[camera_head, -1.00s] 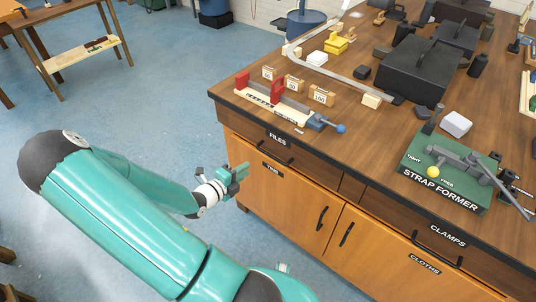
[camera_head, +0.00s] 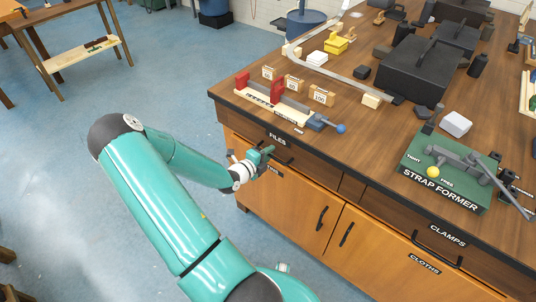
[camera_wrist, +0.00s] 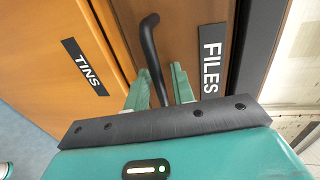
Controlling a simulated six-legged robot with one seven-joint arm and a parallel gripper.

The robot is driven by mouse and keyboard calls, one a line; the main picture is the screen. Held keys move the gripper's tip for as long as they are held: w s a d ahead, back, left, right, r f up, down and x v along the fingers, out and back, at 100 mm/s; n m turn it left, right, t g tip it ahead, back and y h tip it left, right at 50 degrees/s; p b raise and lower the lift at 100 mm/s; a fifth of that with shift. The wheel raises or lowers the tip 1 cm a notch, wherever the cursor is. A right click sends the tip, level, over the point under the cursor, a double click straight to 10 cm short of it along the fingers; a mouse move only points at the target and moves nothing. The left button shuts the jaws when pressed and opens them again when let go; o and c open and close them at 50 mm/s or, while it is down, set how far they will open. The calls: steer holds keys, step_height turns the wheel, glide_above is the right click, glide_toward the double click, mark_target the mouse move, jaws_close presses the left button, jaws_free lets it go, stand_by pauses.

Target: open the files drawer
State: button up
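The files drawer (camera_head: 306,165) is the dark wooden front under the bench top, marked by a FILES label (camera_head: 277,139); the label also shows in the wrist view (camera_wrist: 211,68). The drawer looks shut. Its black bar handle (camera_wrist: 150,50) runs between the two green fingers of my gripper (camera_wrist: 160,82) in the wrist view. My gripper is open, with a gap on both sides of the handle. In the head view my gripper (camera_head: 268,153) is at the drawer front, hiding part of the handle.
The TINS cupboard door (camera_head: 290,205) is below the drawer. The CLAMPS drawer (camera_head: 440,240) and CLOTHS door (camera_head: 400,262) are to the right. A vise-like fixture (camera_head: 275,105) and a strap former (camera_head: 445,170) stand on the bench top.

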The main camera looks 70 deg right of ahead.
jaws_close()
steer(key=shift+a, duration=0.15)
steer(key=f+v, duration=0.2)
steer(key=v, duration=1)
steer(key=a+f+v, duration=0.1)
steer(key=f+v, duration=0.2)
steer(key=v, duration=1)
steer(key=shift+w+a, duration=0.15)
steer(key=shift+w, duration=0.3)
steer(key=shift+f, duration=0.1)
jaws_free()
